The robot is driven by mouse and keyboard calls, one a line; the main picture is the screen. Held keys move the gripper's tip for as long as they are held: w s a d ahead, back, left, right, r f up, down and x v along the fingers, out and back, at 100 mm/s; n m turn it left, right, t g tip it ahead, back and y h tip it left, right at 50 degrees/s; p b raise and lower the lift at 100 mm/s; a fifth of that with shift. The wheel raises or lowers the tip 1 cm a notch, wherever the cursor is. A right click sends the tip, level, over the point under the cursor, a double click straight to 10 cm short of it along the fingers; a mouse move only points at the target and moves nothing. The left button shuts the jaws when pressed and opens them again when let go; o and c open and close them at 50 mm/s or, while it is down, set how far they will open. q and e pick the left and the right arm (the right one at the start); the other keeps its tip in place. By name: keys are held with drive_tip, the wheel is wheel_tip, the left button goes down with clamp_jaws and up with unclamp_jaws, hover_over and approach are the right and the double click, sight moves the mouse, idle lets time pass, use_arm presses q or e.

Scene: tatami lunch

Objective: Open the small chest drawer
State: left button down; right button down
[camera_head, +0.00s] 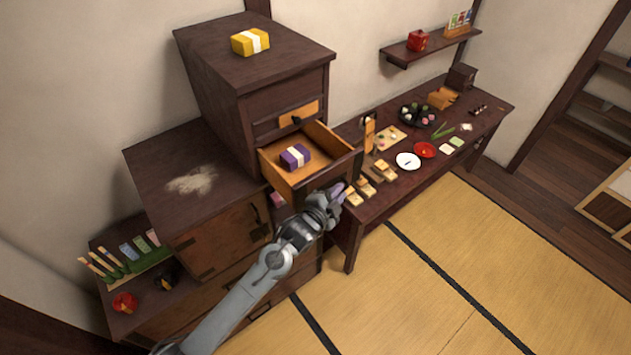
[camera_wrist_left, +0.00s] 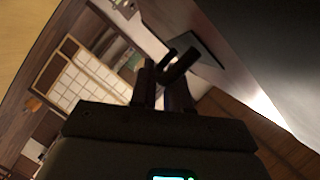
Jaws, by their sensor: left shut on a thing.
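The small chest (camera_head: 220,75) stands on top of a lower cabinet in the head view. Its lower drawer (camera_head: 326,170) is pulled out, and a purple box with a white band (camera_head: 294,157) lies inside. My left gripper (camera_head: 337,194) is at the front of this drawer, shut on its handle. In the head view the handle is hidden by the gripper. In the left wrist view a dark handle (camera_wrist_left: 184,52) shows at the fingers (camera_wrist_left: 163,90). My right gripper is not in view.
A yellow box (camera_head: 250,41) lies on the chest. A low side table (camera_head: 440,155) to the right holds wooden blocks, plates and a black tray, close beside the open drawer. The lower cabinet (camera_head: 222,240) is under my left arm. Tatami floor (camera_head: 450,250) in front is clear.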

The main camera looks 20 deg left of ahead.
use_arm(q)
drive_tip(key=shift+s+d, duration=0.75)
drive_tip(key=shift+d, duration=0.3)
drive_tip(key=c, duration=1.2)
unclamp_jaws()
drive_tip(key=shift+s, duration=0.1)
drive_tip(key=shift+b+v, duration=0.85)
drive_tip(key=shift+v, duration=4.5)
drive_tip(key=shift+r, duration=0.15)
